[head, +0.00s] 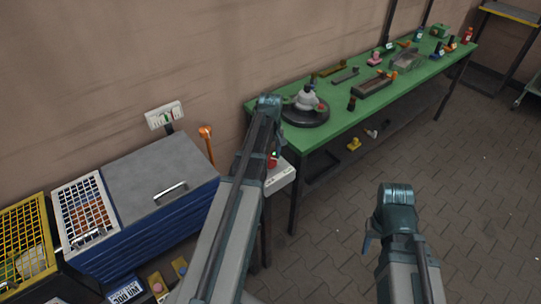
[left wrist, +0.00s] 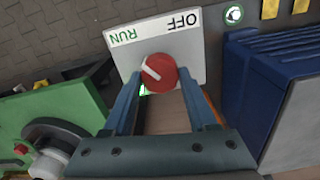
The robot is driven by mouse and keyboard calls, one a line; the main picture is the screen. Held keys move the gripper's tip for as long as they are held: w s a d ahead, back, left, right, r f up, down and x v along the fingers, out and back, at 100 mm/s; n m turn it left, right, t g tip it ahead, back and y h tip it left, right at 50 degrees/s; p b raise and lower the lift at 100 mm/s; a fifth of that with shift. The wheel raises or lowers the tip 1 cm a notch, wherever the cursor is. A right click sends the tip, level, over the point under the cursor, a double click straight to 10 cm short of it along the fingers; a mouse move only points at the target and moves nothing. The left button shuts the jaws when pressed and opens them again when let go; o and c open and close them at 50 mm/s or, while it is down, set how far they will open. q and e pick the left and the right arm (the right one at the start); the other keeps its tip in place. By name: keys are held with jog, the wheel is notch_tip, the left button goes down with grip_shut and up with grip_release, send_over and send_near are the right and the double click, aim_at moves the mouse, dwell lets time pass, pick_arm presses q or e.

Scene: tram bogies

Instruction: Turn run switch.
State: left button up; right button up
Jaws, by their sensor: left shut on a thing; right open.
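The run switch is a red knob (left wrist: 160,72) with a white mark, on a pale plate (left wrist: 190,55) lettered OFF and RUN. The white mark slants up and left in the left wrist view, toward the RUN side. My left gripper (left wrist: 158,78) is shut on the knob, one finger on each side. A small green spot shows just below the knob. In the head view the pale switch box (head: 281,180) is partly hidden behind my left arm. My right gripper (head: 371,238) is open, over the floor, away from the switch; its fingertips are mostly hidden.
A green workbench (head: 330,125) with a round dark device (head: 306,117) and several tools stands behind the switch. A blue cabinet (head: 150,240) with a grey lid and an orange-topped post (head: 207,140) are at left.

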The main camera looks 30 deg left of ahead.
pick_arm(q)
jog(key=m, duration=0.3)
jog(key=shift+m, duration=0.4)
jog(key=m, duration=0.3)
jog(key=shift+m, duration=0.4)
jog(key=m, duration=0.4)
jog(key=shift+m, duration=2.1)
jog(key=o, duration=1.4)
jog(key=shift+c, duration=0.2)
jog(key=shift+r, duration=0.15)
